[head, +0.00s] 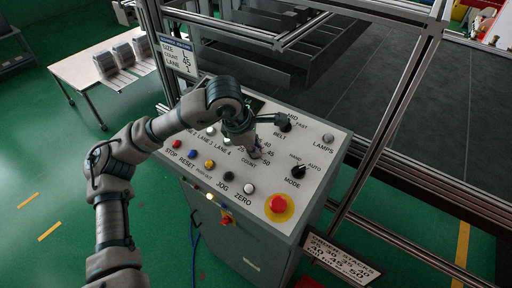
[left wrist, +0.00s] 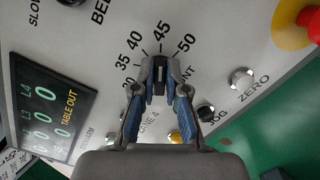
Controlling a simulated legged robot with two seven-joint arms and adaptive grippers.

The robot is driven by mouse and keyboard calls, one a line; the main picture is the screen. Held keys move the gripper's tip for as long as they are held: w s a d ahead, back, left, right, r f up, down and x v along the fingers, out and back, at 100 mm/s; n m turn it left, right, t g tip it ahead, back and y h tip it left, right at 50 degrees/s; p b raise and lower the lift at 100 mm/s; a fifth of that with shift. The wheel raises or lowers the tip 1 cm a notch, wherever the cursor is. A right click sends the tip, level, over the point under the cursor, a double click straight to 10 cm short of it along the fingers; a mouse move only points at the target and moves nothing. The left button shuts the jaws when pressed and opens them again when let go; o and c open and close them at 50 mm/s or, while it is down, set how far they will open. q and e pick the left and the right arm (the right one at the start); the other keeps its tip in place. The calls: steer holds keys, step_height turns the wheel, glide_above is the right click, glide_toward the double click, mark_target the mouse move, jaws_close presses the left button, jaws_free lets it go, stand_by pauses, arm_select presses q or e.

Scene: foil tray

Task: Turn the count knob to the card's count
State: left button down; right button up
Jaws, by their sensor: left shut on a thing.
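The card (head: 178,56) hangs on the frame post at upper left in the head view; it appears to read size L, count 45, lane 1. The count knob (left wrist: 160,73) is dark and mostly hidden between my fingers. Its printed scale (left wrist: 136,64), with 30, 35, 40, 45 and 50 legible, curves around it in the left wrist view. My left gripper (head: 253,153) reaches down onto the panel and is shut on the knob, a finger on each side (left wrist: 160,70). I cannot tell for sure which number the knob points to. My right gripper is not in view.
The sloped control panel (head: 321,150) carries a mode knob (head: 298,171), a belt knob (head: 285,125), several push buttons and a red stop button (head: 278,204). A dark display (left wrist: 45,105) sits left of the scale in the left wrist view. Metal frame rails stand behind the panel.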

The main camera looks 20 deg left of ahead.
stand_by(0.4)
arm_select(q)
steer(key=c, duration=1.2)
jaws_free()
steer(key=shift+a, duration=0.1)
steer(key=shift+c, duration=0.2)
steer(key=shift+o, duration=0.2)
steer(key=shift+a, duration=0.1)
steer(key=shift+a+r, duration=0.1)
steer(key=v, duration=1.1)
steer(key=shift+r, duration=0.3)
steer(key=shift+s+a, duration=0.1)
